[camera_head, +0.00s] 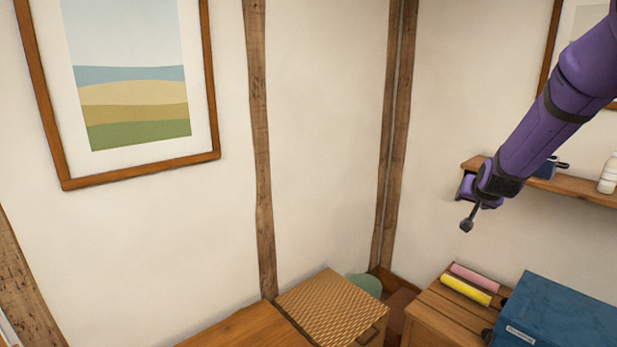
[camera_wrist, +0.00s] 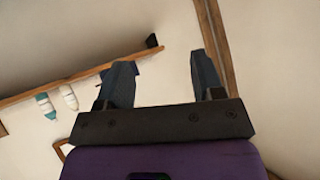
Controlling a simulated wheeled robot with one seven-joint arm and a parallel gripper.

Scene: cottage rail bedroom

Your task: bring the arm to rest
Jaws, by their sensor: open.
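My purple arm reaches in from the upper right in the head view. My gripper (camera_head: 468,222) hangs in the air in front of the right wall, above and left of the wooden chest top and near the left end of the wall shelf. In the wrist view my gripper (camera_wrist: 160,80) shows two dark fingers spread well apart, with nothing between them. The fingers point toward the pale wall.
The wall shelf (camera_head: 580,189) holds a white bottle (camera_head: 608,174) and a dark item. Below, a wooden chest (camera_head: 432,318) carries pink and yellow rolls beside a blue box (camera_head: 560,315). A woven-top basket (camera_head: 332,306) stands left. The air left of my gripper is clear.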

